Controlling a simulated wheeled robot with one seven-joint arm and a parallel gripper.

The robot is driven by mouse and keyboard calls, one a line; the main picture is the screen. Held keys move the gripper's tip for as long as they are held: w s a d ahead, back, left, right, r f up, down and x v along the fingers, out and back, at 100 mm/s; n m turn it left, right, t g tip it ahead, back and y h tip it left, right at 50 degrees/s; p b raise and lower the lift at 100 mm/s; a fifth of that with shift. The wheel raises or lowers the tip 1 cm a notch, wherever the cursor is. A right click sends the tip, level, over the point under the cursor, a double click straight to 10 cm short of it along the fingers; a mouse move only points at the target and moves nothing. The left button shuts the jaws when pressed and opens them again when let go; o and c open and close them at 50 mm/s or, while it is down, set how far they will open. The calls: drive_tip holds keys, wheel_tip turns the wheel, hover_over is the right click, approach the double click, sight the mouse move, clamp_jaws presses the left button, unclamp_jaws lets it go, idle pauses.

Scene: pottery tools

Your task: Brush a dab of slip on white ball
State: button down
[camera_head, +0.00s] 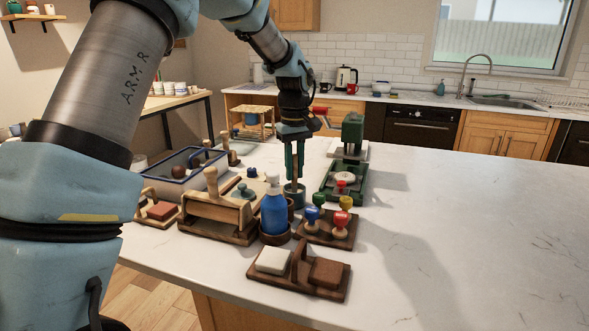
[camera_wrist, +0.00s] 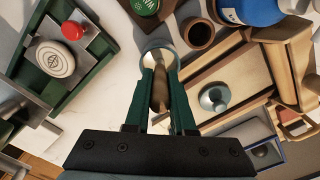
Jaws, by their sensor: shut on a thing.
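My gripper (camera_head: 294,178) points down with its green fingers shut on a brush, whose wooden handle (camera_wrist: 160,88) shows between the fingers in the wrist view. The brush's lower end reaches into a small round cup (camera_head: 294,195), whose grey rim (camera_wrist: 158,48) shows in the wrist view; the bristles and the slip are hidden. A flattened white round piece (camera_head: 345,177) with a pressed emblem sits on a green press to the right of my gripper; it also shows in the wrist view (camera_wrist: 54,60). I see no other clear white ball.
The green press (camera_head: 352,135) stands right of my gripper. A blue bottle (camera_head: 274,212), a rack of coloured stamps (camera_head: 328,238) and a wooden roller frame (camera_head: 222,213) crowd the front and left. A tub (camera_head: 160,182) holds a dark ball. The counter's right side is free.

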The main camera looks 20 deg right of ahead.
idle(0.3)
wheel_tip(320, 180, up, 7)
drive_tip(key=p, duration=0.5)
drive_tip(key=shift+p, duration=0.35)
drive_tip(key=d+r+p, duration=0.2)
drive_tip(key=d+p, duration=0.4)
drive_tip(key=d, duration=1)
drive_tip(key=shift+a+f+b, duration=0.1)
drive_tip(key=shift+f+b, duration=0.85)
drive_tip(key=shift+f, duration=1.9)
drive_tip(key=shift+f, duration=0.45)
drive_tip(key=shift+s+f, duration=0.2)
drive_tip(key=shift+s, duration=0.1)
